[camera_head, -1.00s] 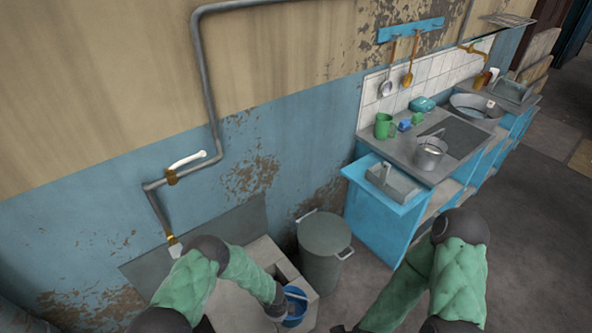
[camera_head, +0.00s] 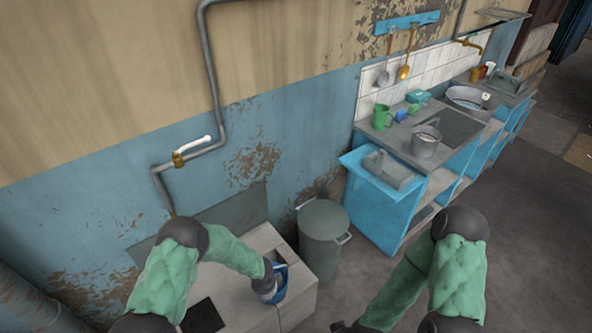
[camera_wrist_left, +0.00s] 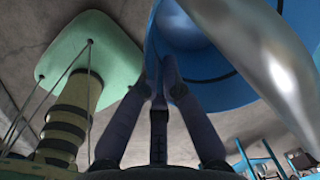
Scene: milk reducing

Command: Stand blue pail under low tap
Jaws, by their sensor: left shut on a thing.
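The blue pail (camera_head: 280,284) is in my left gripper (camera_head: 270,291), over the pale ledge low by the wall. In the left wrist view the shut fingers (camera_wrist_left: 160,85) meet at the edge of the pail (camera_wrist_left: 208,65); I cannot tell if it touches the ledge. The low tap (camera_head: 178,157) is on the wall pipe at left, with a white lever. Its down-pipe runs behind my left arm, which hides the spout. The pail is to the right of the tap. My right gripper (camera_head: 345,327) is at the bottom edge, its fingers unclear.
The pale ledge (camera_head: 245,314) has a dark square opening (camera_head: 203,315) at left. A grey lidded bin (camera_head: 323,240) stands close to the pail's right. A blue counter (camera_head: 385,205) with dishes and a metal bucket (camera_head: 426,141) is further right. Floor between is clear.

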